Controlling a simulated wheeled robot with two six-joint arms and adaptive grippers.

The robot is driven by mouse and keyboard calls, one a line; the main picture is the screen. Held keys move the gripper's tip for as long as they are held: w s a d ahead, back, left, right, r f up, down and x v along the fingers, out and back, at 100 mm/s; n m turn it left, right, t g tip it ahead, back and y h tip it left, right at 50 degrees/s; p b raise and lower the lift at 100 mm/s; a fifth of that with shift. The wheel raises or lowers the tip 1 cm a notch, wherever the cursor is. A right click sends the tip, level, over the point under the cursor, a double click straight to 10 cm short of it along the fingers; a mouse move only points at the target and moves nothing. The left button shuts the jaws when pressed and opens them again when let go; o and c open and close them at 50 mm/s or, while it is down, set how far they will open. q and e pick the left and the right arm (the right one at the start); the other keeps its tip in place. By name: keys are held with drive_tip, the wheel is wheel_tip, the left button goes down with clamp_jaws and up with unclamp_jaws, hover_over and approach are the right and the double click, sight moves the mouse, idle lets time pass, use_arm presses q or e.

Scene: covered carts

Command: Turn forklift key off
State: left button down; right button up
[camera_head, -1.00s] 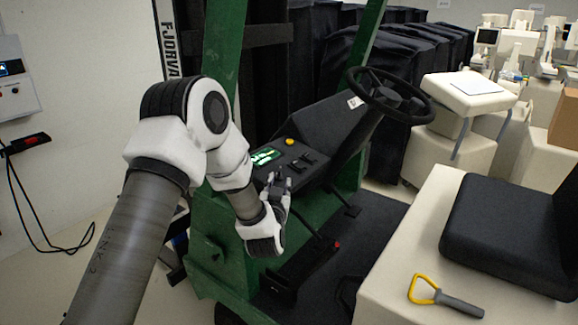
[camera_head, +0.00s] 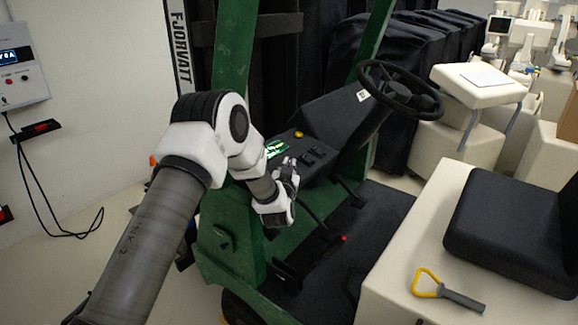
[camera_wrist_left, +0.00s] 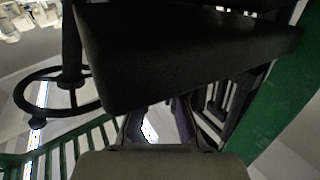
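The green forklift (camera_head: 232,245) has a dark dashboard (camera_head: 318,150) with a lit green display (camera_head: 275,148), a yellow-orange button (camera_head: 298,134) and small black switches. I cannot make out a key; it may be hidden by my gripper or too small. My left gripper (camera_head: 287,166) is at the near edge of the dashboard, just below the display. In the left wrist view, the two fingers (camera_wrist_left: 158,125) are apart with a bright gap between them, beneath a large dark panel. Nothing shows between them. My right gripper is not in view.
The steering wheel (camera_head: 400,90) rises right of the dashboard. A black seat (camera_head: 512,225) and a yellow-handled tool (camera_head: 445,290) rest on the cream housing (camera_head: 400,275). A wall box (camera_head: 22,75) with a cable is at left. Black-covered carts (camera_head: 405,60) stand behind.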

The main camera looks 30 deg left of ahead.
use_arm(q)
drive_tip(key=shift+f+n+g+y+b, duration=0.15)
drive_tip(key=shift+n+g+y+b, duration=0.25)
drive_tip(key=shift+n+y+b, duration=0.6)
drive_tip(key=n+g+y+b, duration=0.2)
drive_tip(key=y+b, duration=0.1)
drive_tip(key=shift+w+d+f, duration=0.1)
drive_tip(key=n+g+y+b, duration=0.2)
drive_tip(key=n+g+y, duration=0.1)
drive_tip(key=n+g, duration=0.1)
drive_tip(key=n+g+y+b, duration=0.3)
drive_tip(key=n+g, duration=0.1)
drive_tip(key=g, duration=0.1)
drive_tip(key=shift+n+g+b, duration=0.65)
drive_tip(key=shift+n+g, duration=0.15)
drive_tip(key=shift+g, duration=0.4)
drive_tip(key=shift+r, duration=0.2)
drive_tip(key=shift+r+n+g, duration=0.1)
drive_tip(key=shift+n+g, duration=0.2)
drive_tip(key=c, duration=1.3)
unclamp_jaws()
